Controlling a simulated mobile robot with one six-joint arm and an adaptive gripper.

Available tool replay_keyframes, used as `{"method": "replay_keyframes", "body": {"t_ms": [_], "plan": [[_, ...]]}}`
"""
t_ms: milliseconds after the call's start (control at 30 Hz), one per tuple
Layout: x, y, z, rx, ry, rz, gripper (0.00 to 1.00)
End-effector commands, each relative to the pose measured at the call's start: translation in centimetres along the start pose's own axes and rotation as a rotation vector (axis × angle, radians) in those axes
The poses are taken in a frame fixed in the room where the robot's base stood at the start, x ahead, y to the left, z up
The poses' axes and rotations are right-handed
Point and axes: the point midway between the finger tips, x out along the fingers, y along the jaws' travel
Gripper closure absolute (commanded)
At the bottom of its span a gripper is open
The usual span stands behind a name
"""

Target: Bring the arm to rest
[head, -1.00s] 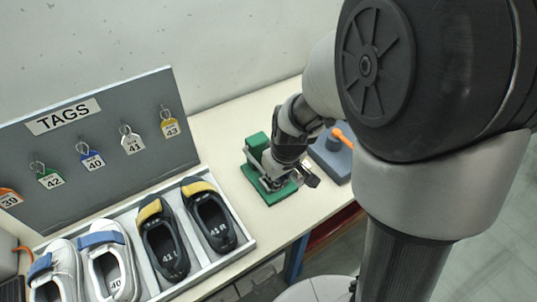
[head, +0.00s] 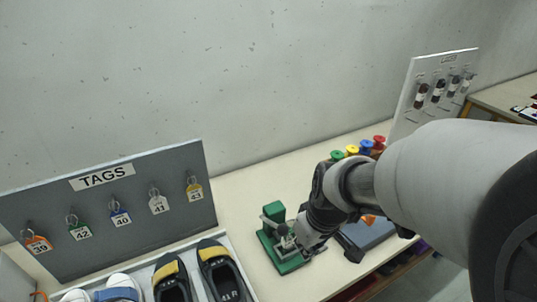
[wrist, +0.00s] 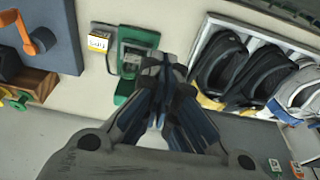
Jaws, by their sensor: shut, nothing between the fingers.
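My gripper (head: 312,248) is shut and empty. In the head view it hangs above the bench beside the green press-like device (head: 283,245), partly overlapping its right side in the picture. My arm reaches in from the right. In the wrist view the closed fingers of my gripper (wrist: 165,72) point towards the bench, with the green device (wrist: 132,55) just left of the fingertips. Nothing is between the fingers.
A grey TAGS board (head: 110,215) holds several numbered tags. A tray (head: 238,262) of shoes stands before it. A blue-grey block (wrist: 42,38) with an orange lever is near my gripper. Coloured knobs (head: 366,146) and a white panel (head: 408,100) stand behind my arm.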

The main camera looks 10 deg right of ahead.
Motion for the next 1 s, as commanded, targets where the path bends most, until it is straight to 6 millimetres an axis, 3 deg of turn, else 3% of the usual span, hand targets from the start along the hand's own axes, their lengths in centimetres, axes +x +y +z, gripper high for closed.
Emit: {"method": "replay_keyframes", "body": {"t_ms": [233,367,500,700,833,1000], "plan": [[-0.5,-0.2,0.1,0.006,0.006,0.003,1.0],[-2.7,-1.1,0.9,0.041,0.036,0.016,1.0],[-6.2,-2.6,3.2,0.116,0.081,0.038,1.0],[-9.6,-4.4,7.3,0.228,0.137,0.066,1.0],[-10.5,-4.9,9.1,0.277,0.159,0.076,1.0],[-10.9,-5.2,10.0,0.302,0.167,0.081,1.0]]}}
